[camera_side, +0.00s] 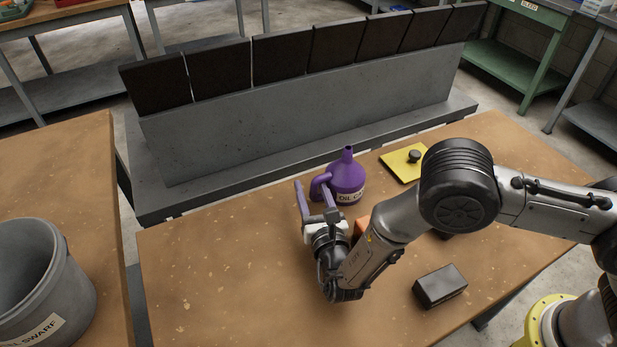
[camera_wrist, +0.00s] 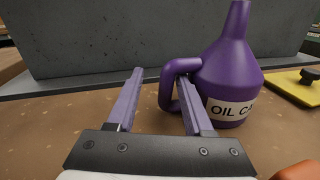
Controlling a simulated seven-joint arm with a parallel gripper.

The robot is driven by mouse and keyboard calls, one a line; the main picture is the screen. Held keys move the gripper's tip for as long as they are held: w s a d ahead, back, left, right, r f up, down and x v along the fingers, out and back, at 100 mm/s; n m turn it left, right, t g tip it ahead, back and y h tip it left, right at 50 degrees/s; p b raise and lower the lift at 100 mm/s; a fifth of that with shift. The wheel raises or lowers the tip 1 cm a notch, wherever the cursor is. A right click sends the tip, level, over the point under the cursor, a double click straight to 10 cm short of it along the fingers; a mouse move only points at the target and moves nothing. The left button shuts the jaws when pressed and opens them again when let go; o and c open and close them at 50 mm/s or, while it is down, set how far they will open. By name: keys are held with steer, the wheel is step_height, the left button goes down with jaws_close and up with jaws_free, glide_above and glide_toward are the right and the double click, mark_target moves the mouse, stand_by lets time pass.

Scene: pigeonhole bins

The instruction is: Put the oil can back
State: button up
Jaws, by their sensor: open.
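The purple oil can (camera_side: 347,180) stands upright on the brown table, with its handle on the left and a white label on its body. It also shows in the wrist view (camera_wrist: 230,75), right of centre, with its handle (camera_wrist: 168,85) toward the gripper. My gripper (camera_side: 313,186) is open, just left of and in front of the can. In the wrist view, the right finger of my gripper (camera_wrist: 160,82) overlaps the lower part of the handle; the left finger is clear of it. I cannot tell whether the finger touches the handle. Nothing is held.
A yellow plate with a black knob (camera_side: 405,162) lies right of the can. A dark block (camera_side: 440,286) lies nearer the front, and an orange object (camera_side: 361,226) is partly hidden by my arm. A grey bin (camera_side: 40,275) stands at left. A grey wall with dark panels (camera_side: 300,110) stands behind.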

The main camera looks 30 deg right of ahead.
steer(key=v, duration=0.9)
steer(key=shift+s+a, duration=0.1)
steer(key=shift+s, duration=0.3)
steer(key=d+r+m+g+h, duration=0.4)
steer(key=d+r+m, duration=0.1)
steer(key=d, duration=0.3)
steer(key=d+r+m+g+h, duration=0.3)
steer(key=d+r+m, duration=0.2)
steer(key=d, duration=0.3)
steer(key=s+d+r+m+g+y, duration=0.1)
steer(key=s+d+r+m+g, duration=0.25)
steer(key=d+m, duration=0.2)
steer(key=s+d+r+m+g, duration=0.2)
steer(key=s+d+m+g, duration=0.2)
steer(key=d, duration=0.3)
steer(key=s+a+r+m+t+y, duration=0.1)
steer(key=s+r+m+y, duration=0.3)
steer(key=s+m+y, duration=0.6)
steer(key=s+m+t, duration=0.1)
steer(key=s+m, duration=0.2)
steer(key=s, duration=0.2)
steer(key=shift+s+r, duration=0.15)
steer(key=shift+r, duration=0.05)
